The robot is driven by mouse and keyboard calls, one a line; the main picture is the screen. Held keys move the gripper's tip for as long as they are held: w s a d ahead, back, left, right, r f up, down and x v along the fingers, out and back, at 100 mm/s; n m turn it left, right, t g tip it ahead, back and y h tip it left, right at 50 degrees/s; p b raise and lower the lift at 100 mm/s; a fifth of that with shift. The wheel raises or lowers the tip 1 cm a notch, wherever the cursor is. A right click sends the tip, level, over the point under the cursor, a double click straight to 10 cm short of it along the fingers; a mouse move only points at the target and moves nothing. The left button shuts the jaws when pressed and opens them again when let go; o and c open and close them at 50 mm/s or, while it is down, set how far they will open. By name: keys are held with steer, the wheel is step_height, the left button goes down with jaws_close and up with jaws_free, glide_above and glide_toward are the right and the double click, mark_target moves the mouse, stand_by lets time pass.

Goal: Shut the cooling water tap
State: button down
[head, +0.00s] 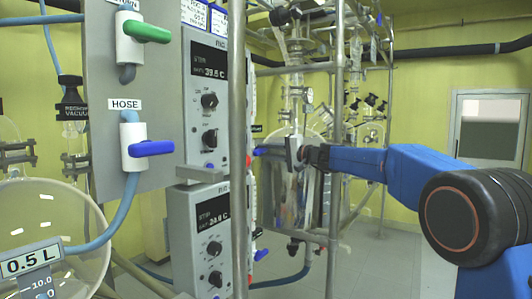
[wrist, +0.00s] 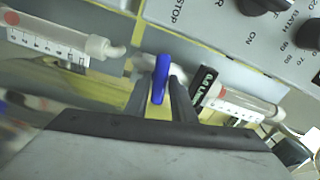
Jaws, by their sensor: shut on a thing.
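In the wrist view a tap with a blue lever handle (wrist: 160,79) sits on a short pale pipe, between two clear flow tubes. My gripper (wrist: 161,98) is shut on this handle, with one dark finger on each side of it. In the head view my gripper (head: 293,152) reaches in from the right behind the steel post. The tap's blue handle (head: 268,151) shows just left of it, beside the upper control unit. The fingertips' contact is hard to make out there. The handle points along the fingers in the wrist view.
A grey panel at left carries a green tap (head: 147,32) and a blue tap (head: 151,149) under a HOSE label. Control units (head: 208,100) stand beside it. Steel posts (head: 238,150) and a glass reactor (head: 300,180) stand close to my arm. Open floor lies at right.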

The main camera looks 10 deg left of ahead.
steer(key=shift+m, duration=1.2)
steer(key=shift+f, duration=0.1)
steer(key=c, duration=1.6)
jaws_free()
steer(key=shift+c, duration=0.2)
steer(key=v, duration=1.7)
steer(key=shift+d, duration=0.25)
